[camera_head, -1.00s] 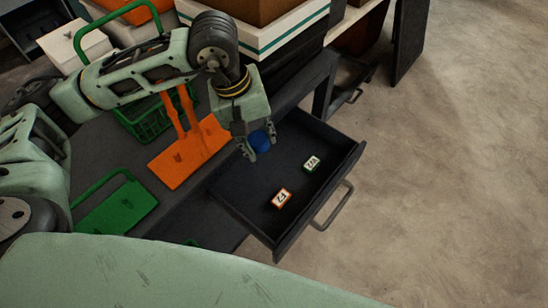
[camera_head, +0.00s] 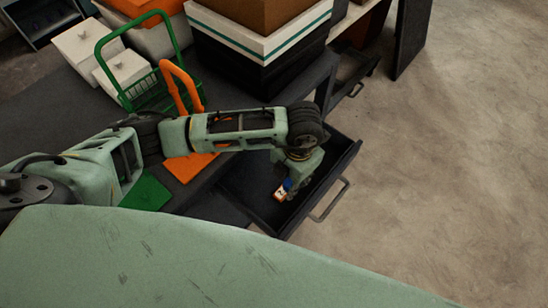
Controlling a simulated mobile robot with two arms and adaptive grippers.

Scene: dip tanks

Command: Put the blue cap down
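My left gripper (camera_head: 290,187) points down inside the open dark drawer (camera_head: 343,160). A small part of the blue cap (camera_head: 287,184) shows at its fingertips; the hand hides the rest. The gripper appears shut on it, low over the drawer floor; whether the cap touches the floor cannot be told. An orange-and-white labelled block (camera_head: 280,193) lies in the drawer right beside the fingertips, partly covered. My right gripper is not in view.
A green wire basket (camera_head: 150,95) and white boxes (camera_head: 124,70) stand behind. Open concrete floor (camera_head: 450,180) lies to the right.

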